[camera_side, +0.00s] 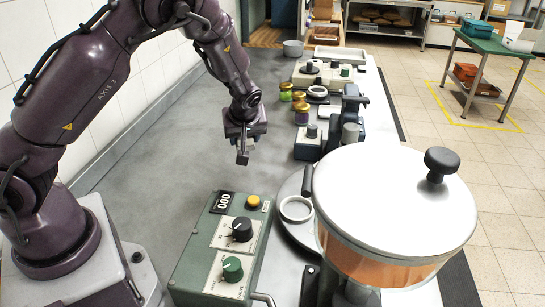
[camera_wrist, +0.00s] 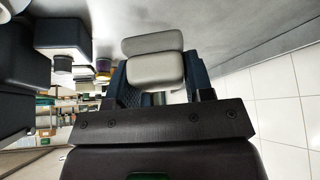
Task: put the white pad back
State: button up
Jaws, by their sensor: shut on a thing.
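My gripper (camera_side: 244,150) hangs above the grey bench, beyond the green control box and left of the small jars. In the wrist view my gripper (camera_wrist: 160,88) is shut on a pale, rounded block, which I take to be the white pad (camera_wrist: 156,71). The pad sits between the dark blue fingers and sticks out past them. In the side view the pad is small and partly hidden by the fingers. I cannot make out the pad's own place.
The green control box (camera_side: 207,255) stands at the front. A large lidded pot (camera_side: 385,200) is at right, beside a white ring (camera_side: 296,208). Small jars (camera_side: 299,96) and a knobbed device (camera_side: 308,142) stand farther back. The bench's left side is clear.

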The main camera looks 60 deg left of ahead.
jog(key=w+a+f, duration=0.2)
jog(key=w+f, duration=0.1)
jog(key=w, duration=0.3)
send_over(271, 158)
jog(key=d, duration=0.2)
jog(key=f, duration=0.5)
jog(key=shift+s+a+f, duration=0.15)
jog(key=shift+s+f, duration=0.2)
jog(key=shift+s, duration=0.05)
jog(key=shift+w+a+f, duration=0.1)
jog(key=shift+w+f, duration=0.05)
jog(key=shift+f, duration=1.5)
jog(key=shift+f, duration=0.2)
jog(key=o, duration=1)
jog(key=shift+c, duration=0.2)
jog(key=shift+r, duration=0.15)
